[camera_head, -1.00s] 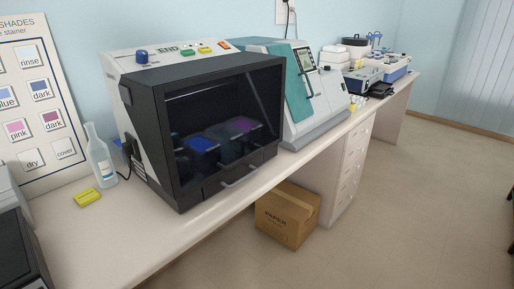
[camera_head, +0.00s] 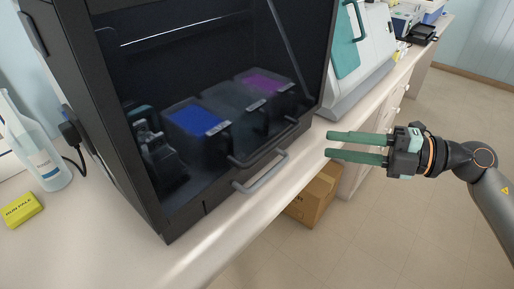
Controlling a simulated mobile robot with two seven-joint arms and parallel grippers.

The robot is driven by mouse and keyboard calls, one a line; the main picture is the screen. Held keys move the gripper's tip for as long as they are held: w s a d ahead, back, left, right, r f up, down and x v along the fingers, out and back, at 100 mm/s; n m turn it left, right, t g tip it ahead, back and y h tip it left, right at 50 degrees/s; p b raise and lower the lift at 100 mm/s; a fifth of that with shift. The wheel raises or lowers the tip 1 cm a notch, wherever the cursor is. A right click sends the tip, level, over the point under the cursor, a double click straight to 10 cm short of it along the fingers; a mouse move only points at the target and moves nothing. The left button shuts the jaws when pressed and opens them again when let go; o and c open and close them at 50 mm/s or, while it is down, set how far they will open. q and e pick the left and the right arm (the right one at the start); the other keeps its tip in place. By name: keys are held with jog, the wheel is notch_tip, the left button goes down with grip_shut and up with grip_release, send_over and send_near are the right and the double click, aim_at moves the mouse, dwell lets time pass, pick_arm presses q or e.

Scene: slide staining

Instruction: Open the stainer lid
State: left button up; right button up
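The stainer's lid (camera_head: 200,75) is a dark glass front in a black frame, and it is shut. A grey bar handle (camera_head: 262,174) sits at its lower edge. Through the glass I see a blue tub (camera_head: 197,125), a dark tub and a purple tub (camera_head: 263,82). My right gripper (camera_head: 329,145) is open and empty. Its two green fingers point left, apart from the handle and to the right of it. My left gripper is not in view.
A glass bottle (camera_head: 40,155) and a yellow box (camera_head: 21,210) stand on the bench left of the stainer. A teal and white machine (camera_head: 372,55) stands to its right. A cardboard box (camera_head: 318,197) is on the floor below the bench edge.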

aim_at(280, 143)
jog(key=shift+h, duration=0.5)
jog(key=p+x, duration=0.1)
jog(key=x, duration=1.1)
jog(key=shift+a+f, duration=0.1)
jog(key=shift+f, duration=0.05)
grip_shut()
dwell(0.7)
